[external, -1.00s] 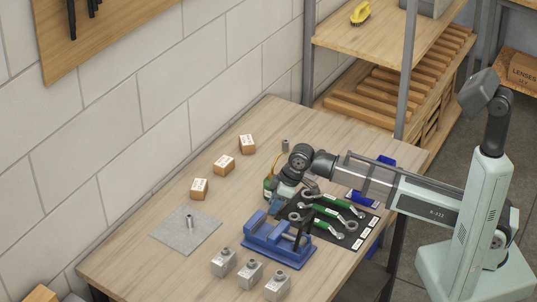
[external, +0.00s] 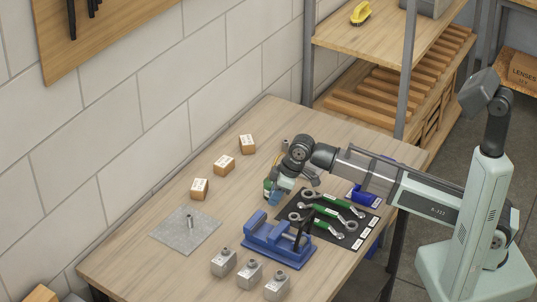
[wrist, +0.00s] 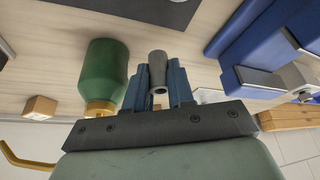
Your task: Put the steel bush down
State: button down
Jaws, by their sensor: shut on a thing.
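The steel bush (wrist: 158,66) is a grey, tube-shaped piece with a flared end. In the wrist view my gripper (wrist: 160,85) is shut on it, its blue fingers on either side. In the external view my gripper (external: 275,198) hangs over the table, left of the wrench mat and behind the blue vice; the bush is too small to make out there. Another grey bush (external: 189,221) stands upright on a grey metal plate (external: 170,238). A further small grey cylinder (external: 285,144) stands behind my wrist.
A green bottle (wrist: 106,72) is close beside my fingers. The blue vice (external: 270,238) and a dark mat (external: 338,240) with green-handled wrenches are nearby. Several metal blocks (external: 249,272) stand at the front, and small cartons (external: 223,165) at the back.

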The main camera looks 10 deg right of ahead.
notch_tip(320, 180, up, 6)
jog(key=shift+f, duration=0.1)
jog(key=a+r+n, duration=0.2)
jog(key=a, duration=1)
jog(key=n+g, duration=0.2)
jog(key=n, duration=0.1)
send_over(173, 233)
jog(key=d, duration=0.2)
jog(key=f, duration=0.1)
jog(key=shift+a+f, duration=0.2)
jog(key=shift+f, duration=4.55)
jog(key=shift+f, duration=0.1)
jog(key=c, duration=1)
grip_release()
jog(key=v, duration=1.2)
jog(key=shift+s+d, duration=0.1)
jog(key=shift+d, duration=0.05)
